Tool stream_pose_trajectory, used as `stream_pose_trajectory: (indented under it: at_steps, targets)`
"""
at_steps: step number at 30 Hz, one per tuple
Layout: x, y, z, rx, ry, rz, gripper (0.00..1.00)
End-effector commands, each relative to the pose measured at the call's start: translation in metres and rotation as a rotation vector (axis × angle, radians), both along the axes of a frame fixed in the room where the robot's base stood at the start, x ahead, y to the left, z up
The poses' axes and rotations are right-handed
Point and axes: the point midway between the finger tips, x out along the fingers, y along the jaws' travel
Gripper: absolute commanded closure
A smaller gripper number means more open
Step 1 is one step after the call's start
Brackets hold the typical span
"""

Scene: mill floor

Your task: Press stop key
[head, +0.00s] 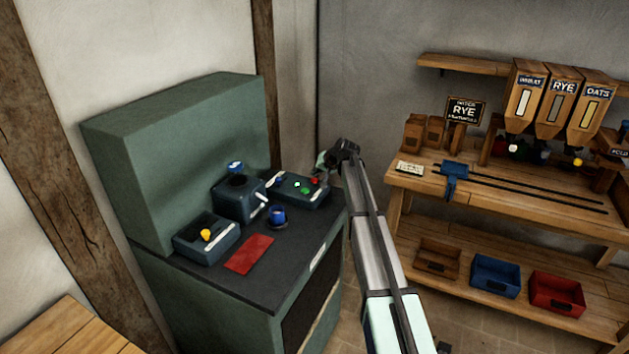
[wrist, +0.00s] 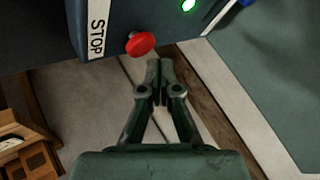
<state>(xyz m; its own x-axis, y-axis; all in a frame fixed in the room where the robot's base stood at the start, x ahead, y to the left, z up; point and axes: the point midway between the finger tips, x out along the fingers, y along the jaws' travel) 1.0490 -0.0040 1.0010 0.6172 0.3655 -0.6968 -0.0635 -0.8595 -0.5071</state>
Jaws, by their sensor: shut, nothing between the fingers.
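The stop key is a red round button (wrist: 141,44) on the side of a dark blue box, next to a white "STOP" label (wrist: 97,27) in the wrist view. In the head view the red key (head: 316,181) sits at the right end of the blue control box (head: 298,190) on the green cabinet. My gripper (wrist: 159,66) is shut and empty. Its fingertips are just below and right of the red key in the wrist view, apparently apart from it. In the head view my gripper is by the box's right end, partly hidden by my own wrist.
A green light (wrist: 188,5) glows on the box. The cabinet's dark top (head: 285,262) also holds a blue cup (head: 277,215), a red mat (head: 249,254) and two other blue devices. A wooden bench (head: 520,190) with grain hoppers stands at the right.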

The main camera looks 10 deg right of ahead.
Motion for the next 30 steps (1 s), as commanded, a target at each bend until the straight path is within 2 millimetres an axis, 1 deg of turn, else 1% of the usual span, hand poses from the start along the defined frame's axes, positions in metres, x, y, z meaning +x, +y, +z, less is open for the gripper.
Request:
stream_pose_trajectory:
  at_steps: [10, 30]
  targets:
    - [0.0, 0.0, -0.009, 0.0, 0.0, 0.0, 1.0]
    - [0.0, 0.0, -0.011, 0.0, 0.0, 0.0, 1.0]
